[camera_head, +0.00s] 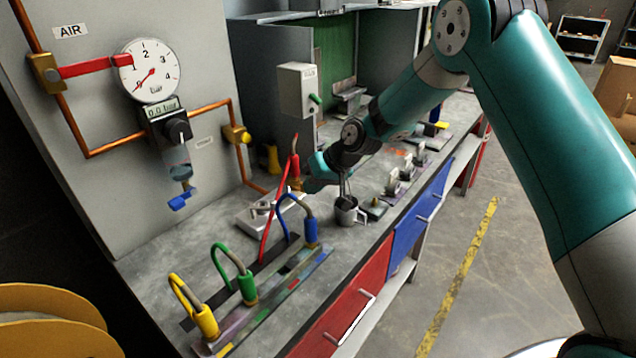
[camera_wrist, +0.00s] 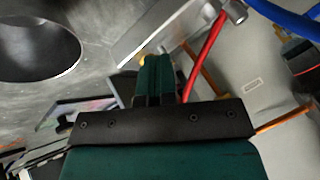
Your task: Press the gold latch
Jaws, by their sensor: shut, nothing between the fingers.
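My gripper is at the lower middle of the wrist view, its teal fingers (camera_wrist: 154,68) together and empty. A small gold piece (camera_wrist: 143,52), likely the gold latch, shows just past the fingertips, partly hidden by them; I cannot tell whether they touch. In the head view a gold-coloured part (camera_head: 298,184) sits below the red hose connector (camera_head: 295,166), beside my gripper. My wrist and arm hide part of that area. A pale grey metal fixture (camera_head: 256,220) lies on the bench just left of it; its plate (camera_wrist: 168,32) also shows in the wrist view.
A metal mug (camera_head: 347,212) stands close to my wrist; it looks large in the wrist view (camera_wrist: 35,50). Yellow (camera_head: 206,321), green (camera_head: 247,289) and blue (camera_head: 311,230) hose connectors stand in a rail at the front. A gauge (camera_head: 149,71) hangs on the wall.

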